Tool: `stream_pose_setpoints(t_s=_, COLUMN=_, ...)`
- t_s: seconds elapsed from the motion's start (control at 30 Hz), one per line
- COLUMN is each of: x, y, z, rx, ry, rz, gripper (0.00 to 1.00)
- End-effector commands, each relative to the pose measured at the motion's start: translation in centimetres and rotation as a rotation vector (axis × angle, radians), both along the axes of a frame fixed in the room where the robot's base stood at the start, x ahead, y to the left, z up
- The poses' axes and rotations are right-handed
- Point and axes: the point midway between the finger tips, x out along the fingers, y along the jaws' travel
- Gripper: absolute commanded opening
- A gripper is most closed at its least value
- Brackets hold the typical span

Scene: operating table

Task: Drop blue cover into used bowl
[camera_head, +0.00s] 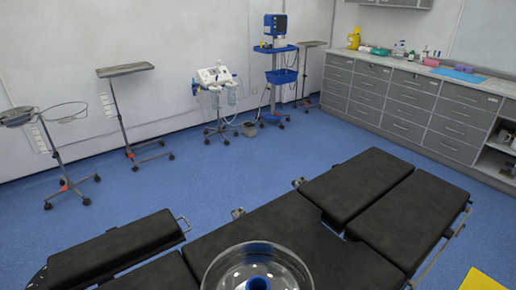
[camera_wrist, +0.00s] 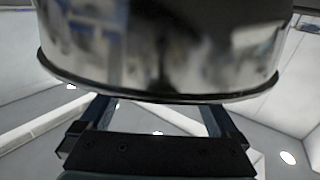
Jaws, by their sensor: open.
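In the head view, a round, clear, shiny bowl-like thing (camera_head: 222,262) is cut off by the bottom edge, over the black table. A small blue round piece (camera_head: 258,283) shows at its middle; I cannot tell whether this is the blue cover. In the wrist view, my gripper (camera_wrist: 158,110) is open, with its two dark fingers apart. A large shiny metal round thing (camera_wrist: 160,60) with a dark rim fills the top of that view and hides the fingertips. I cannot tell whether the fingers touch it. Nothing marks either round thing as the used bowl.
The black padded operating table (camera_head: 370,190) fills the lower foreground. A ring stand with a basin (camera_head: 18,116), a tray stand (camera_head: 125,69) and a blue equipment cart (camera_head: 278,75) stand behind it. Grey cabinets (camera_head: 405,105) line the right. Blue floor between is clear.

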Motion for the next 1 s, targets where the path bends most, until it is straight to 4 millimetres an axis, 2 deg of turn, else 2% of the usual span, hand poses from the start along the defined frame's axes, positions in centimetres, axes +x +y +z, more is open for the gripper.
stream_pose_setpoints(t_s=0.03, x=-1.2, y=0.0, z=-0.1, rx=0.0, ry=0.003, rz=0.001, gripper=0.97)
stream_pose_setpoints(t_s=0.2, x=-4.5, y=-0.2, z=-0.2, rx=0.0, ry=0.002, rz=0.0, gripper=0.97)
stream_pose_setpoints(t_s=0.33, x=-6.5, y=-0.3, z=-0.1, rx=-0.001, ry=0.001, rz=0.0, gripper=0.97)
stream_pose_setpoints(t_s=0.5, x=-7.9, y=-0.3, z=0.0, rx=-0.001, ry=0.0, rz=0.0, gripper=0.97)
stream_pose_setpoints(t_s=0.87, x=-8.0, y=-0.4, z=0.4, rx=-0.002, ry=-0.006, rz=-0.001, gripper=0.97)
stream_pose_setpoints(t_s=0.97, x=-6.4, y=-0.6, z=2.5, rx=-0.003, ry=-0.039, rz=-0.01, gripper=0.97)
stream_pose_setpoints(t_s=1.0, x=-5.3, y=-0.7, z=4.0, rx=-0.005, ry=-0.061, rz=-0.016, gripper=0.97)
